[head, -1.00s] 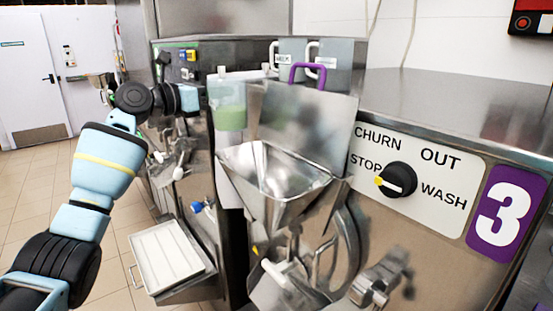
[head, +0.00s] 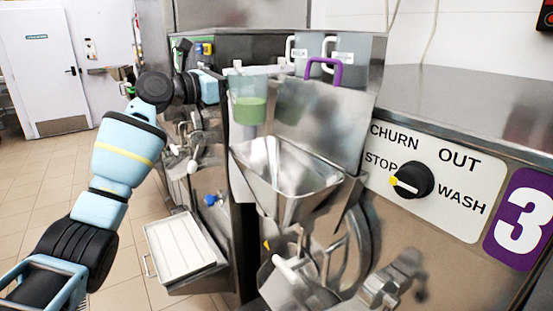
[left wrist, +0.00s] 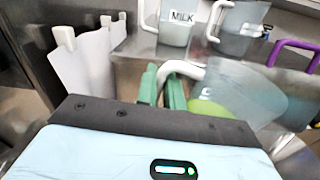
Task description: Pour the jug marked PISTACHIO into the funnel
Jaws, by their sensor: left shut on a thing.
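My left gripper (left wrist: 166,90) is shut on the white handle of a clear jug (head: 248,88). The jug has green liquid in its lower part and hangs upright. It also shows in the left wrist view (left wrist: 242,92), with the green fingers at its handle. I cannot read any label on it. The funnel is a wide steel hopper (head: 322,182) on the front of the machine. In the head view the jug is above and left of the funnel's left rim. My right gripper is not in view.
A jug marked MILK (left wrist: 176,32) and another jug (left wrist: 240,25) stand on the machine top behind. A purple handle (head: 323,61) tops the upright steel plate behind the funnel. The knob panel (head: 440,200) is right of the funnel. A white tray (head: 180,245) sits lower left.

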